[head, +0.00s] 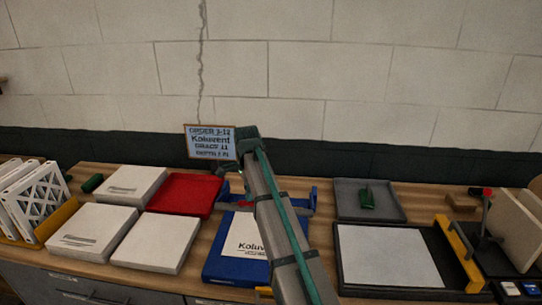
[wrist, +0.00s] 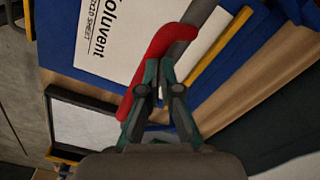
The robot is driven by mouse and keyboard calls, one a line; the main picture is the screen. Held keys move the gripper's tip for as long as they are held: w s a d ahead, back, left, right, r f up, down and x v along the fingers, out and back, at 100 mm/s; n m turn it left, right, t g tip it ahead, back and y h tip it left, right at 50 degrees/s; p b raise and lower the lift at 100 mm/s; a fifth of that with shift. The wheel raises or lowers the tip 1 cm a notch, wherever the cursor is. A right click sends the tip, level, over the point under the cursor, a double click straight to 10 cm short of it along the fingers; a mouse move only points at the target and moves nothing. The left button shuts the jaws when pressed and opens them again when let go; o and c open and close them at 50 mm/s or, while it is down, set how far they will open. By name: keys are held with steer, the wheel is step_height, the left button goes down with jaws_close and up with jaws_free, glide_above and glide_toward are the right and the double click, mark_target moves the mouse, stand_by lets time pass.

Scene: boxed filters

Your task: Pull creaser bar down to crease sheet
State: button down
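The blue creaser (head: 215,262) stands mid-bench, partly hidden behind my arm. A white sheet marked "Koluvent" (head: 245,238) lies on it. In the wrist view the blue base (wrist: 65,35) and sheet (wrist: 112,28) fill the upper left. The creaser's grey bar (wrist: 200,12) with its red grip (wrist: 160,45) crosses the upper middle. My gripper (wrist: 160,66) is at the red grip, its fingertips close together. Red shows above the tips and left of the left finger. I cannot tell whether the grip is between the fingers. In the head view my arm hides most of the bar.
White boxes (head: 155,242) and a red tray (head: 185,194) stand to the left. A black-framed board (head: 400,289) with a yellow bar (head: 458,250) lies at the right. A sign (head: 210,143) stands behind.

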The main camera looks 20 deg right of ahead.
mark_target(249, 203)
steer(key=shift+f, duration=0.15)
steer(key=shift+s+a+f+b, duration=0.1)
steer(key=shift+s+f+b, duration=0.1)
steer(key=shift+f, duration=0.35)
steer(key=shift+s+a+f+b, duration=0.1)
steer(key=shift+s+f+b, duration=0.1)
steer(key=shift+f, duration=0.4)
steer(key=shift+s+a+f+b, duration=0.1)
steer(key=shift+s+f+b, duration=0.05)
steer(key=shift+f, duration=0.4)
steer(key=shift+s+f+b, duration=0.15)
steer(key=shift+f, duration=0.6)
steer(key=shift+f, duration=0.35)
steer(key=shift+f+b, duration=0.4)
steer(key=shift+f, duration=0.3)
steer(key=shift+s+r, duration=0.1)
steer(key=shift+s, duration=0.05)
